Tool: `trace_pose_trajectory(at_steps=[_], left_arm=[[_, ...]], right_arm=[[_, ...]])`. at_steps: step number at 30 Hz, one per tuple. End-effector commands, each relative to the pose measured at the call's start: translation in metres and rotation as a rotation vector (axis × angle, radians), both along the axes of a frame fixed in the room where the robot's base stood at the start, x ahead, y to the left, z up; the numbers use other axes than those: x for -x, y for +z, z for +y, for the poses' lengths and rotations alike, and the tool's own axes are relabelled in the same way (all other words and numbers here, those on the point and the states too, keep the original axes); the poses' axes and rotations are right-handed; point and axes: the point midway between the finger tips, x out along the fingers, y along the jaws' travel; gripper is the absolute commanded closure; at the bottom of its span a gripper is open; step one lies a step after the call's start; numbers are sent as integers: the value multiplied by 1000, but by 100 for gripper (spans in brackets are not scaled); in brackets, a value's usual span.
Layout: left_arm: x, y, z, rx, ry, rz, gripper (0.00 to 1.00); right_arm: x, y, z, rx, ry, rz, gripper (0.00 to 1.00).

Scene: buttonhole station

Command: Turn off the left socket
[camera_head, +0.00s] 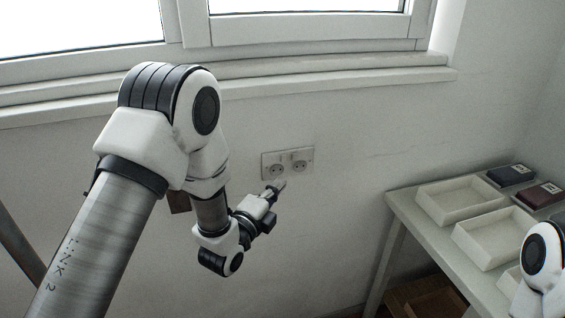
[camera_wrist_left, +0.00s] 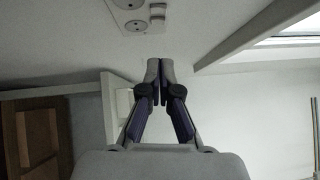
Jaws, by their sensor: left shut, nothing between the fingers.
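A pale double socket plate (camera_head: 288,163) is on the wall below the window. Its left socket (camera_head: 277,170) sits beside its right socket (camera_head: 299,166), with small switches above them. The plate also shows, cut off and turned, at the top of the left wrist view, with a switch area (camera_wrist_left: 157,17) beside its round outlets. Which way the switches are set is too small to tell. My left gripper (camera_head: 282,184) is shut and empty, its tips just below the plate in the head view. Its closed fingertips (camera_wrist_left: 160,66) point towards the wall. My right gripper is out of view.
A window sill (camera_head: 350,78) runs above the plate. A pale table (camera_head: 408,213) at the right holds shallow trays (camera_head: 457,200) and dark boxes (camera_head: 510,174). Part of my right arm shows at the right edge. The wall around the plate is clear.

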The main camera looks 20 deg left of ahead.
Motion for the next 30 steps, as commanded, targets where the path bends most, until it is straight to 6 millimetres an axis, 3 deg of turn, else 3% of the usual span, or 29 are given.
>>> trace_pose_trajectory(at_steps=[6, 12, 24, 28, 30], left_arm=[[-48, 7, -10, -2, -1, -2, 100], [-74, 10, 8, 1, 1, -1, 100], [-81, 9, 13, 0, 0, 0, 100], [-87, 8, 17, 3, 1, 1, 100], [-89, 20, 18, 37, 1, 52, 100]], right_arm=[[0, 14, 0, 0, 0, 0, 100], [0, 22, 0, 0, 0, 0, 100], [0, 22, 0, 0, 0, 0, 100], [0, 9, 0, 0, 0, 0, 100], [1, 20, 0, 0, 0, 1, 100]])
